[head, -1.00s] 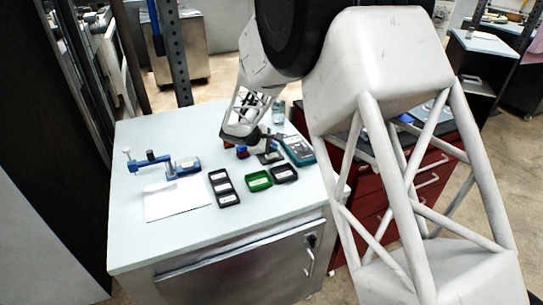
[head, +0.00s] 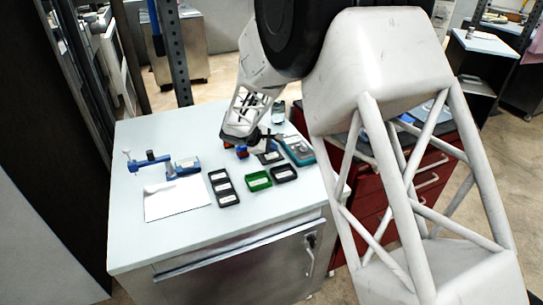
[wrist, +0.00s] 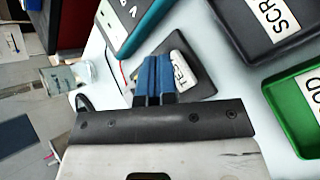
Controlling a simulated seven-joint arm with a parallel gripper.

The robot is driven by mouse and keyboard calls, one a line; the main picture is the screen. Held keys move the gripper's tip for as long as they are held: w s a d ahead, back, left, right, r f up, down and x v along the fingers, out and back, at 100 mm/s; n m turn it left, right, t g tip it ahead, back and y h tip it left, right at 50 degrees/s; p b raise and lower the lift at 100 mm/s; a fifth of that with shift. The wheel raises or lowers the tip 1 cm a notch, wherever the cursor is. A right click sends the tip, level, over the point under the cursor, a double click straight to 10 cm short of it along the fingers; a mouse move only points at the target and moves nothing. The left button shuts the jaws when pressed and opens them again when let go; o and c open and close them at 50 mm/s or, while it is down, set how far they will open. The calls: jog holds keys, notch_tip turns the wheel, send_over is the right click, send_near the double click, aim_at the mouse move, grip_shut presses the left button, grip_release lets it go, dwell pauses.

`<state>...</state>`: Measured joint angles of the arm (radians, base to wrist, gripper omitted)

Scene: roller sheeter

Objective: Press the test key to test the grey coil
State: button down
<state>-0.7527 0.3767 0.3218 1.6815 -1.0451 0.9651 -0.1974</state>
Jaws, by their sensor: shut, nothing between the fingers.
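In the wrist view my gripper (wrist: 153,62) is shut and empty, its two blue fingers side by side. The fingers are over a dark plate (wrist: 200,87) and beside a white key (wrist: 183,70) with partly hidden black lettering; I cannot tell whether they touch it. In the head view my gripper (head: 268,147) is low over the table by the dark plate (head: 271,158). A teal tester (head: 305,158) stands right of it, and its teal body (wrist: 125,22) also shows at the top of the wrist view. I cannot make out the grey coil for sure.
A green tray (head: 258,181) and a black tray (head: 284,174) stand in front of the plate. A longer black tray (head: 223,188) is left of them. A blue clamp-like device (head: 165,165) and white paper (head: 177,199) are at the left. The table's front left is clear.

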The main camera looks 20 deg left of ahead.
aim_at(272, 156)
jog(key=shift+f, duration=0.8)
dwell(1.3)
jog(key=shift+r, duration=0.85)
jog(key=shift+r, duration=0.1)
jog(key=shift+r, duration=2.4)
